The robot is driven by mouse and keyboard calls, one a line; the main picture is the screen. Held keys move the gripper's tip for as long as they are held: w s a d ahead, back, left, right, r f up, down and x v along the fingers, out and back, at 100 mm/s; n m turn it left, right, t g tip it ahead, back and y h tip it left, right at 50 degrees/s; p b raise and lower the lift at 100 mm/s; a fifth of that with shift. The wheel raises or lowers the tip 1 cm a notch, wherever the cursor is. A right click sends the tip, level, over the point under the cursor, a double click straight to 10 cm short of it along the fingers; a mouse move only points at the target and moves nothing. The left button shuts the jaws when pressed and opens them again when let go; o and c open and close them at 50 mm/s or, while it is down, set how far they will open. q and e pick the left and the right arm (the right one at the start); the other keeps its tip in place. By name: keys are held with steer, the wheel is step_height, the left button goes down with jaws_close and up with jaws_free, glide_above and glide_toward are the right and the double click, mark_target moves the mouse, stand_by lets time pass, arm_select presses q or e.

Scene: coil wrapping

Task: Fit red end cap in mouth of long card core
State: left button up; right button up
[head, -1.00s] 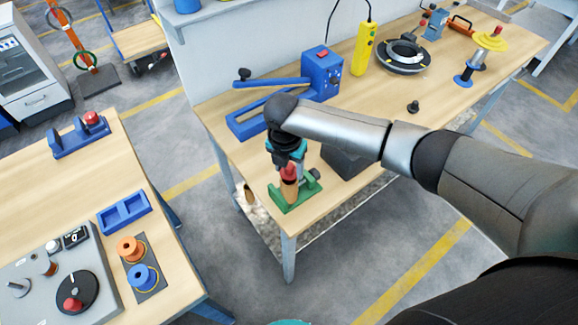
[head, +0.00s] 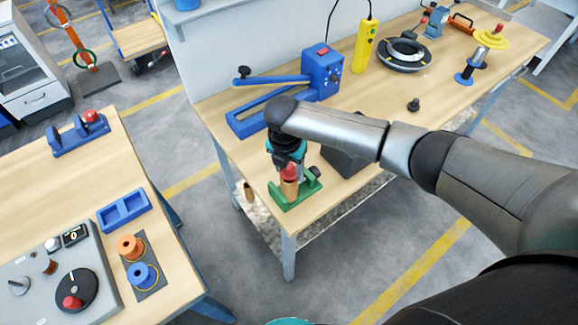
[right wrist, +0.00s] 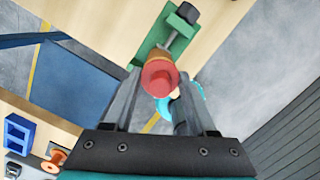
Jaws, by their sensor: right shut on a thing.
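The red end cap (head: 290,171) is between the fingers of my right gripper (head: 289,168), which is shut on it. In the right wrist view, the cap (right wrist: 159,77) shows as a red disc between the two grey fingers (right wrist: 153,92). The brown card core (head: 289,190) stands in the green holder (head: 308,193) near the front corner of the bench. The cap is in line with the core's upper end. The core (right wrist: 161,57) shows just behind the cap in the wrist view. I cannot tell how far the cap sits in the mouth. My left gripper is not in view.
A dark block (head: 343,160) stands right of the holder, behind my arm. A blue lever machine (head: 322,72) stands further back. A small black knob (head: 413,105) lies on the clear bench middle. Another brown piece (head: 249,192) shows below the bench edge. A second table (head: 75,185) is at left.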

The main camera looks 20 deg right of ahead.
mark_target(286, 178)
steer(key=shift+f+b, duration=0.55)
steer(key=shift+f, duration=0.35)
steer(key=o, duration=1.4)
steer(key=shift+r, duration=0.1)
step_height(286, 178, up, 15)
steer(key=s+a, duration=0.1)
steer(key=shift+s+p, duration=0.2)
steer(key=shift+p, duration=0.15)
steer(key=shift+a, duration=0.1)
